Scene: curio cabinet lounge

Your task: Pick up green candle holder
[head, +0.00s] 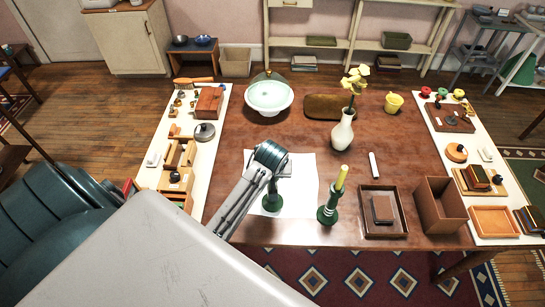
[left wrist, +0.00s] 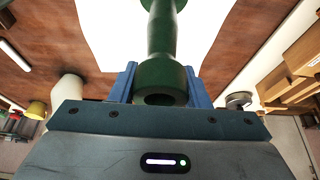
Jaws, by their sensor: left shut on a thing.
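A green candle holder (head: 272,199) with no candle in it stands on a white sheet (head: 303,185) on the brown table. It also shows in the left wrist view (left wrist: 160,45), its hollow socket facing the camera. My left gripper (head: 272,170) reaches over its top, and its blue fingers (left wrist: 160,82) are shut on both sides of the socket end. Whether its base touches the sheet is hard to tell. A second green candle holder (head: 328,210) with a yellow candle (head: 341,178) stands upright to the right, apart from the gripper. My right gripper is in neither view.
A white vase (head: 343,131) with yellow flowers stands behind. A wooden tray (head: 370,222) and open brown box (head: 441,211) are at the right. A pale bowl (head: 268,97) and yellow cup (head: 393,103) stand farther back. Side strips hold small items.

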